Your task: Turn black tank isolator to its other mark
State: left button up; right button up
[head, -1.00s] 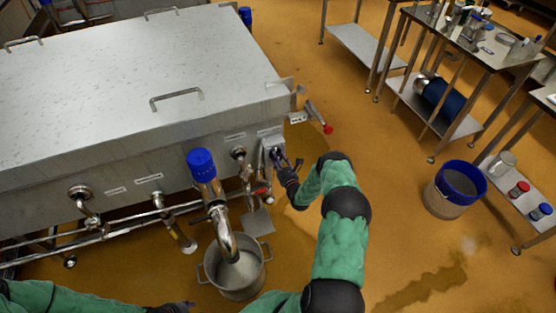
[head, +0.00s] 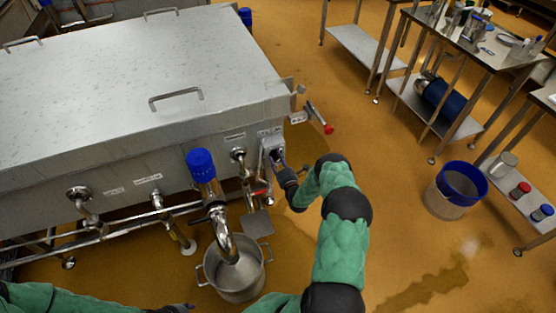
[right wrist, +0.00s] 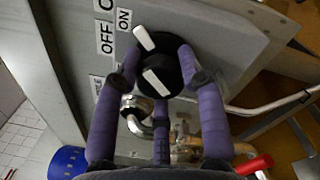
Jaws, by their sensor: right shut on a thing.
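The black tank isolator (right wrist: 172,62) is a round black knob on the grey panel at the tank's end. It carries two white bars, and the upper bar's outer end lies near the ON label (right wrist: 124,19). The OFF label (right wrist: 105,38) is just left of it. My right gripper (right wrist: 160,70) is shut on the knob, with purple fingers on either side of it. In the head view the right gripper (head: 279,160) is at the tank's right corner, and the knob is hardly visible. My left gripper (head: 178,309) is cut off at the bottom edge, its fingers unclear.
A blue-capped steel pipe (head: 203,168) stands left of my right gripper, above a steel pot (head: 240,283). A red-tipped lever (head: 327,129) sticks out beyond the tank corner. A blue-rimmed bucket (head: 447,205) stands on the floor at right. The floor between is clear.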

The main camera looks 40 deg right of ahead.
jog(key=shift+w+d+r, duration=0.2)
jog(key=shift+d+r, duration=0.15)
jog(key=shift+r, duration=0.15)
jog(key=o, duration=1.2)
jog(key=shift+c, duration=0.2)
jog(key=shift+f, duration=0.15)
jog(key=shift+s+a+f, duration=0.1)
jog(key=shift+a+f, duration=0.1)
jog(key=shift+s, duration=0.1)
jog(key=shift+s+a+f, duration=0.1)
jog(key=shift+s+a, duration=0.05)
jog(key=shift+s, duration=0.2)
jog(key=v, duration=1.1)
